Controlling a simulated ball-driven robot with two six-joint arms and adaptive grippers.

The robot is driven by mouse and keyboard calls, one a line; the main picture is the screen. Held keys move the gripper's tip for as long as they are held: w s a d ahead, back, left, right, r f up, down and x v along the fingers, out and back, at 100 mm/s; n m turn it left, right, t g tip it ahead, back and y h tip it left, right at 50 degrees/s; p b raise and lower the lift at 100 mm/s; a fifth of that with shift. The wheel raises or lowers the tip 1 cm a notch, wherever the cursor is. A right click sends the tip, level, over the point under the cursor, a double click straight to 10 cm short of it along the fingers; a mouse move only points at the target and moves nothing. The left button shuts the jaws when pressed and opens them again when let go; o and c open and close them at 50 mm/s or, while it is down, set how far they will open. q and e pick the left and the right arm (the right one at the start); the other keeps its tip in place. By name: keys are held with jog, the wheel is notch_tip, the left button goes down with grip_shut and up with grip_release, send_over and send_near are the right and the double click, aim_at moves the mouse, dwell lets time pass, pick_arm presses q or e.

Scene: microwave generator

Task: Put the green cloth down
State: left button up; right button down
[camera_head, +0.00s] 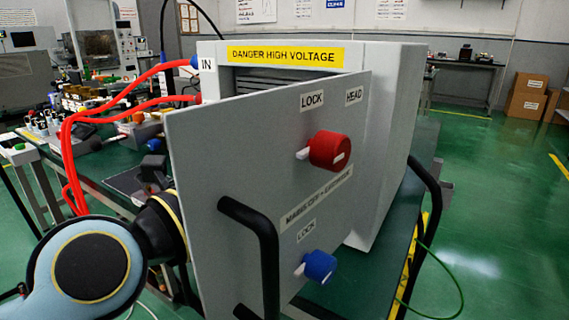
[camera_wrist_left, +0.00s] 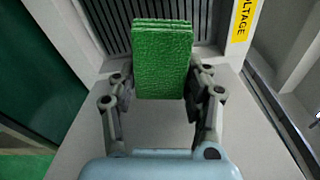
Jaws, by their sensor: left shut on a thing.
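The green cloth (camera_wrist_left: 162,62) shows in the left wrist view as a flat, folded, textured block. My left gripper (camera_wrist_left: 160,88) is shut on it, with one finger on each side. The cloth is in front of slatted vents and a pale grey surface; I cannot tell whether it touches that surface. In the head view my left arm comes in from the left and passes behind the grey door panel (camera_head: 230,150), which hides the gripper and the cloth. My right gripper is not in view.
The grey generator cabinet (camera_head: 390,130) stands on a green table, its door panel swung open. The panel has a red knob (camera_head: 330,151), a blue knob (camera_head: 319,266) and a black handle (camera_head: 262,250). Red hoses (camera_head: 68,150) run to the cabinet's left side. A cluttered bench stands behind left.

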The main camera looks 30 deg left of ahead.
pick_arm(q)
jog(key=n+y, duration=0.1)
jog(key=n, duration=0.1)
jog(key=n+y, duration=0.1)
jog(key=shift+w+d+r+n, duration=0.15)
jog(key=shift+d+r+n, duration=0.05)
jog(key=shift+n, duration=0.2)
